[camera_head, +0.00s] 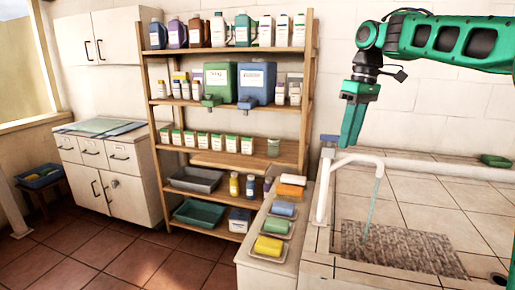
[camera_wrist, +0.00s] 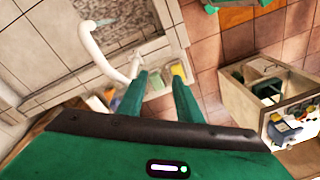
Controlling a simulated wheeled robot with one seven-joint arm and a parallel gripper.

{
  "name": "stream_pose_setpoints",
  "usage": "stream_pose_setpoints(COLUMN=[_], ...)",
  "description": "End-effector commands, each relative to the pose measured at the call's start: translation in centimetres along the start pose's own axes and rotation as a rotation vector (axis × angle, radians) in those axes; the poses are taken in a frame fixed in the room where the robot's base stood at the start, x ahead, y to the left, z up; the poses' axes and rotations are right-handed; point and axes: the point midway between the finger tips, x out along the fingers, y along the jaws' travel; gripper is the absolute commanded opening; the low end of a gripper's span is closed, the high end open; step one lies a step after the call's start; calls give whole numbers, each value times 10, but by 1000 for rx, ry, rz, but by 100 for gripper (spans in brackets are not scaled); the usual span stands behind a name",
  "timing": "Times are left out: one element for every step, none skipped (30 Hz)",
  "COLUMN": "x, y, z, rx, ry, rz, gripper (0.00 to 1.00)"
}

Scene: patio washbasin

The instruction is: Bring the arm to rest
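My gripper (camera_head: 346,143) hangs from my green arm at the right of the head view, pointing down beside the white tap. In the wrist view my gripper (camera_wrist: 160,78) has its two green fingers apart, with nothing held between them. It is in the air above the washbasin's left edge. The white curved tap (camera_head: 345,158) is close below it in the head view; it also shows at the upper left of the wrist view (camera_wrist: 92,45). A thin bluish stream (camera_head: 372,208) hangs from the tap's spout.
A wooden shelf (camera_head: 235,157) with bottles, jugs and trays stands behind. A white cabinet (camera_head: 130,195) is at the left. The tiled floor (camera_head: 110,262) is clear in front.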

Motion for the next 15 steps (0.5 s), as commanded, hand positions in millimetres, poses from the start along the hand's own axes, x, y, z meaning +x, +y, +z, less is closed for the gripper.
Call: stream_pose_setpoints(x=[8, 13, 20, 25, 29, 36, 41, 46, 53, 58, 63, 71, 77, 84, 93], y=[-5, -7, -8, -10, -11, -13, -15, -17, -20, -22, -25, -28, -32, -35, -40], z=[19, 30, 46, 58, 71, 89, 103, 118, 137, 152, 167, 188, 204, 220, 242], rx=[69, 113, 175, 219, 266, 328, 373, 418, 480, 526, 572, 634, 682, 728, 788], ry=[-18, -27, -35, -40, -44, -47, -49, -50, -51, -51, -50, -49, -48, -46, -44], rz=[16, 23, 34, 42, 50, 60, 67, 74, 83, 89, 96, 104, 109, 114, 119], gripper=[32, 32, 32, 32, 32, 32, 32, 32, 32, 32, 32, 32, 32, 32, 32])
